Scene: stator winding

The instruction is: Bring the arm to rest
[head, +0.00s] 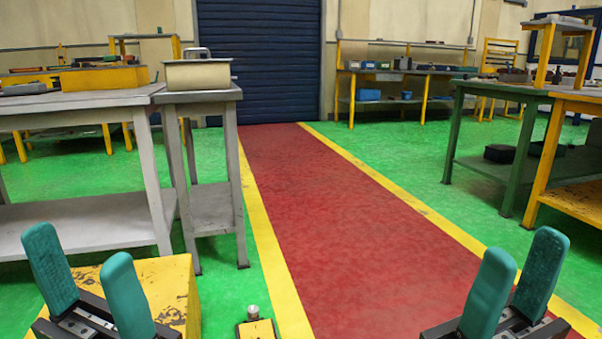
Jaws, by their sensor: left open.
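My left gripper (88,278) is at the bottom left of the head view. Its two teal fingers stand apart with nothing between them. It shows in front of a worn yellow block (178,292). My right gripper (515,271) is at the bottom right, over the edge of the red walkway. Its two teal fingers also stand apart and hold nothing. Both grippers point up and away, and the arms behind them are out of the frame.
A red walkway (320,220) with yellow borders runs clear to a dark shutter door (258,60). Grey tables (75,98) stand at left, one bearing a pale box (198,74). A green table (495,88) stands at right. A small yellow item (256,328) sits at the bottom.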

